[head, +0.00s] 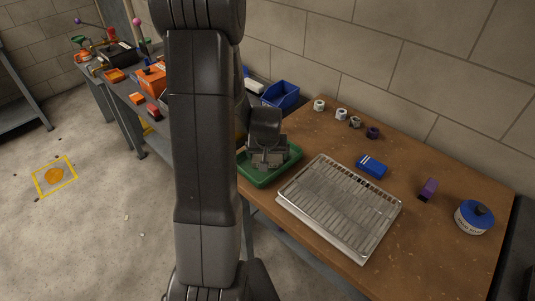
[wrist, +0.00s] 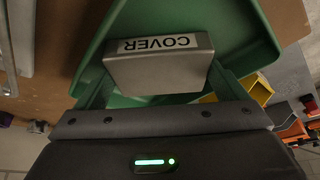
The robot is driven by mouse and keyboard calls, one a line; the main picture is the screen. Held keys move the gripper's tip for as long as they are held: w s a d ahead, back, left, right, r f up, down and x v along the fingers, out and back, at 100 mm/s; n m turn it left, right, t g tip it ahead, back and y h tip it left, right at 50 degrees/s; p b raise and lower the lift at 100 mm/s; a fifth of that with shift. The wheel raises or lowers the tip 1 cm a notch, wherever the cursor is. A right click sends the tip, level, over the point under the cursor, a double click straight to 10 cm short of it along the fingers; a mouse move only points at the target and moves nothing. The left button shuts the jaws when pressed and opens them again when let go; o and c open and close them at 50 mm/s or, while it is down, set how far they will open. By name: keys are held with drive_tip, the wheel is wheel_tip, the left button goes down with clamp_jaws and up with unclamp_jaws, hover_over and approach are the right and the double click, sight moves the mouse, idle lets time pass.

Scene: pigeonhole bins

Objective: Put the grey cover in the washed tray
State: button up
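The grey cover (wrist: 160,72) is a small box-like block with a white label reading COVER. In the wrist view it sits between the two fingers of my gripper (wrist: 160,82), which meet its left and right sides. My gripper (head: 268,150) looks shut on it. In the head view they are over the green tray (head: 284,172), at the table's left end. The green tray (wrist: 245,20) also fills the wrist view behind the cover; I cannot tell if the cover touches its floor. A silver slatted tray (head: 371,237) lies right of it. No wording shows which tray is the washed one.
The brown table (head: 450,250) also holds a blue box (head: 371,166), a purple piece (head: 428,189), a blue-topped round tub (head: 474,218) and several small rolls. A blue bin (head: 281,95) stands behind. My arm hides part of the left side.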

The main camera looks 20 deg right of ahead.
drive_tip(key=shift+o, duration=0.4)
drive_tip(key=shift+r, duration=0.35)
drive_tip(key=v, duration=1.1)
drive_tip(key=shift+r, duration=0.3)
drive_tip(key=shift+s, duration=0.15)
drive_tip(key=x, duration=1.2)
drive_tip(key=shift+a, duration=0.1)
drive_tip(key=shift+f, duration=0.35)
drive_tip(key=shift+r, duration=0.25)
drive_tip(key=shift+r, duration=0.1)
